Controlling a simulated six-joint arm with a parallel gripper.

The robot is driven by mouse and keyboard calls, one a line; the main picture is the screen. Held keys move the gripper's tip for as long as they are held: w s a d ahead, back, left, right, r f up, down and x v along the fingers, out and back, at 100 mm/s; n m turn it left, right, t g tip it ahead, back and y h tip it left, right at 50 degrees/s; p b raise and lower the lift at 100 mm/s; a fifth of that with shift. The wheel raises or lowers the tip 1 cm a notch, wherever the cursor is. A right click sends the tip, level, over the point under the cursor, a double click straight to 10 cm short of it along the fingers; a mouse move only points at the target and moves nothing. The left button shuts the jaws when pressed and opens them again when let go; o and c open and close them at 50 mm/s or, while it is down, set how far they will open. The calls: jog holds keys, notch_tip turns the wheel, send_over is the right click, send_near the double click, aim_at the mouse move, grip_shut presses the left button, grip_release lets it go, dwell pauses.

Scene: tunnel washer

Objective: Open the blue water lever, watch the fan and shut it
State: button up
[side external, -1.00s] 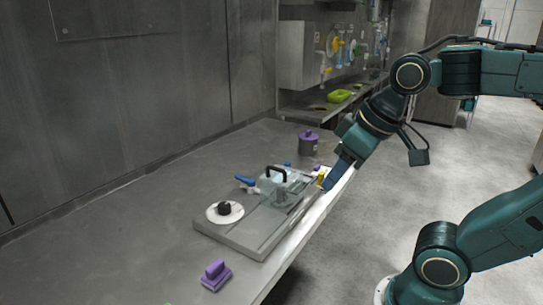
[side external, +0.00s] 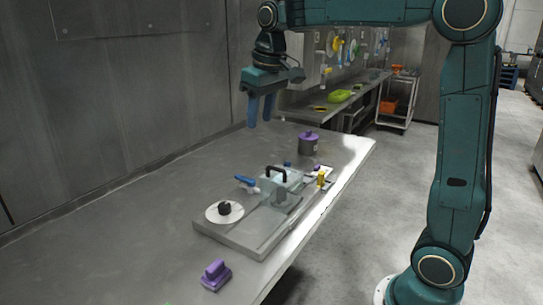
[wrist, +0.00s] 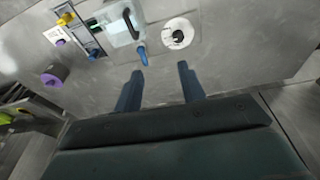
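The blue lever (side external: 246,182) sticks out from the wall-facing side of a grey base plate (side external: 235,237) on the bench, beside a clear box (side external: 285,184) with a black handle. The lever also shows in the wrist view (wrist: 143,56), ahead of my fingertips. A white disc with a black hub (side external: 225,212) lies on the plate; I cannot tell whether it is the fan. It also shows in the wrist view (wrist: 178,33). My gripper (side external: 260,126) is open and empty, pointing down, high above the bench and apart from the lever.
A yellow-topped fitting (side external: 320,179) stands at the plate's right end. A grey pot with a purple lid (side external: 308,143) is behind it. A purple handled block (side external: 215,275) lies near the front edge. The bench's left part is clear, with a wall (side external: 140,90) behind.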

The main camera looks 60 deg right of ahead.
jog(key=w+d+f+g, duration=0.1)
jog(key=w+d+f, duration=0.35)
jog(key=w, duration=0.45)
jog(key=g, duration=0.1)
send_over(240, 176)
notch_tip(240, 176, down, 5)
jog(key=shift+s+r+m, duration=0.1)
jog(key=shift+m, duration=0.2)
notch_tip(240, 176, down, 14)
jog(key=shift+r, duration=0.1)
jog(key=shift+c, duration=0.2)
grip_shut()
